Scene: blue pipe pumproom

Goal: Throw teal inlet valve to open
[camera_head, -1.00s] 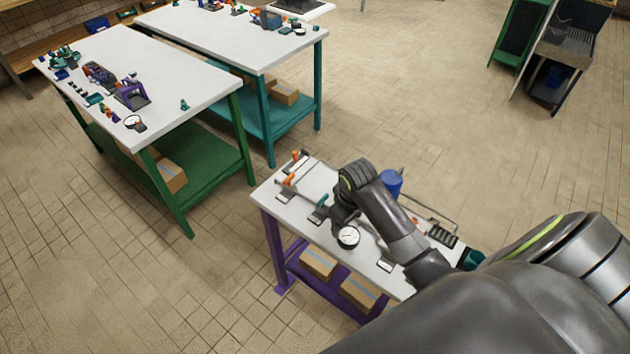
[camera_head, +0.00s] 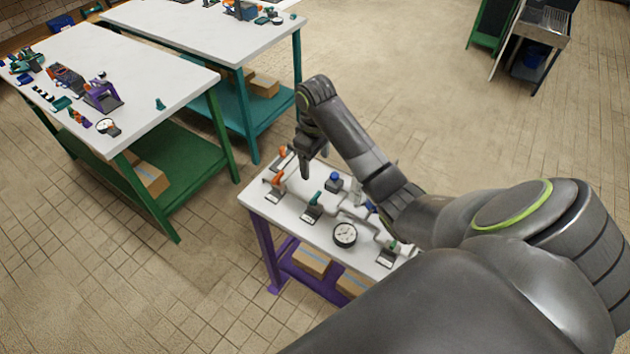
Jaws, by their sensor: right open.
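The white-topped table (camera_head: 254,194) with purple legs carries grey pipework with small valves. The labels are too small to read, so I cannot tell which is the inlet. My right gripper (camera_head: 314,166) points down, open and empty, above the far left part of the table, behind the first teal handle and apart from it. My left gripper is not in view.
Two orange handles (camera_head: 277,180) stand at the table's left end. A blue knob (camera_head: 335,177) is behind the teal handle, and a round gauge (camera_head: 345,234) is in front. My right arm hides the table's right side. A green-legged table (camera_head: 180,75) stands to the left.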

